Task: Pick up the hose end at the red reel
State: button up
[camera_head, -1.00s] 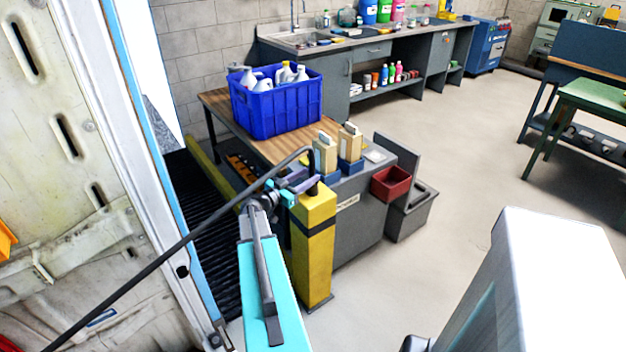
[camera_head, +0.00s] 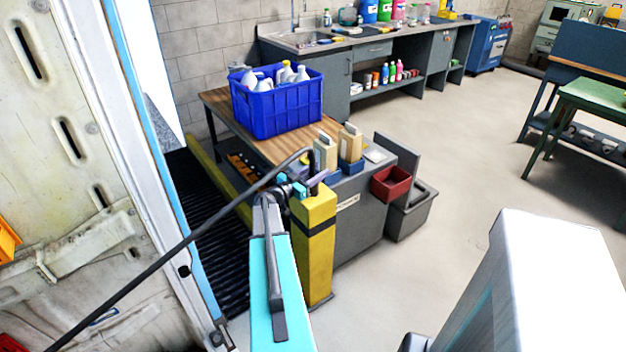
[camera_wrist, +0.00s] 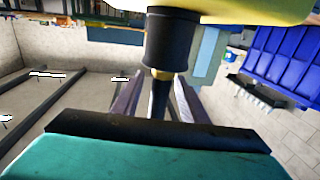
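A black hose (camera_head: 200,236) runs up from the lower left, bends over and comes down onto the top of a yellow post (camera_head: 316,250). In the wrist view its end shows as a wide black sleeve (camera_wrist: 172,42) with a small brass-coloured ring and a thinner black section. My gripper (camera_head: 312,178) is at this end, just above the post. In the wrist view the two fingers (camera_wrist: 158,97) stand either side of the thin section, with visible gaps, so it looks open. A red piece (camera_head: 12,343) shows at the lower left corner; I cannot tell whether it is the reel.
Two beige containers (camera_head: 338,150) stand close behind the post on a grey cabinet, with a red bin (camera_head: 391,184) at its side. A blue crate (camera_head: 277,108) of bottles sits on the wooden bench. A pale panel (camera_head: 90,190) borders the left.

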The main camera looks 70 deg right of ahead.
jog(key=shift+x, duration=0.75)
jog(key=shift+c, duration=0.2)
grip_shut()
